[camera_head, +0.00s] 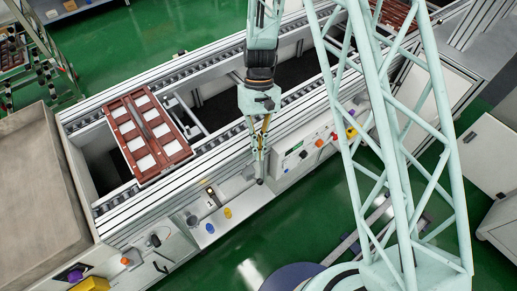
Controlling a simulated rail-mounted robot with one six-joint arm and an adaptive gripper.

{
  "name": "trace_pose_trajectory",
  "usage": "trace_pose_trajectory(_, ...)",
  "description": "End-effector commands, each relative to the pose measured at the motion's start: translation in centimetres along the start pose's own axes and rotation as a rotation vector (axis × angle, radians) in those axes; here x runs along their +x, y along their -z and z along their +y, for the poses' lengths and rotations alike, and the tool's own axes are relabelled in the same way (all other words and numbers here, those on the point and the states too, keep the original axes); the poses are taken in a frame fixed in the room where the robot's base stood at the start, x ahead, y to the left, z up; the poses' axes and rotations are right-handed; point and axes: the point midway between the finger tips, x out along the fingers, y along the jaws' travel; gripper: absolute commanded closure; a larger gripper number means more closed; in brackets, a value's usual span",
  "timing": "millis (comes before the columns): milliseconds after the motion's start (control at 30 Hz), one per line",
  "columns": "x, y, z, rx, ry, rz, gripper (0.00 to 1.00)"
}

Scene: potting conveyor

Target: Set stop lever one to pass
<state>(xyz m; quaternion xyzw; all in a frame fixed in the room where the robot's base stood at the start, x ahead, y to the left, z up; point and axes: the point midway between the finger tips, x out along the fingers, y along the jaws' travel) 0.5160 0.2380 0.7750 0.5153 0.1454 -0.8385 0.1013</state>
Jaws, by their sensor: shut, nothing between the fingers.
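My gripper (260,180) points down, shut and empty, in front of the conveyor's near rail and just left of the control panel (300,152). Whether the fingertips touch anything is unclear from this angle.
A red-brown tray with white square pads (143,136) spans the conveyor (215,133) at left. Another tray (396,14) is at the upper right. A grey bin (38,170) stands at far left, and a round blue-grey top (290,277) at the bottom.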

Motion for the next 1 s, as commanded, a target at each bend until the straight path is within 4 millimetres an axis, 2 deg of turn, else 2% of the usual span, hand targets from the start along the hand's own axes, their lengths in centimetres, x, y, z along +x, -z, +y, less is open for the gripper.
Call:
trace_pose_trajectory(200,3.0,0.0,0.0,0.000,0.000,-0.002,1.00)
trace_pose_trajectory(500,6.2,0.0,0.0,0.000,0.000,-0.001,1.00)
trace_pose_trajectory(700,7.2,0.0,0.0,0.000,0.000,0.000,1.00)
trace_pose_trajectory(1000,7.3,0.0,0.0,0.000,0.000,0.001,1.00)
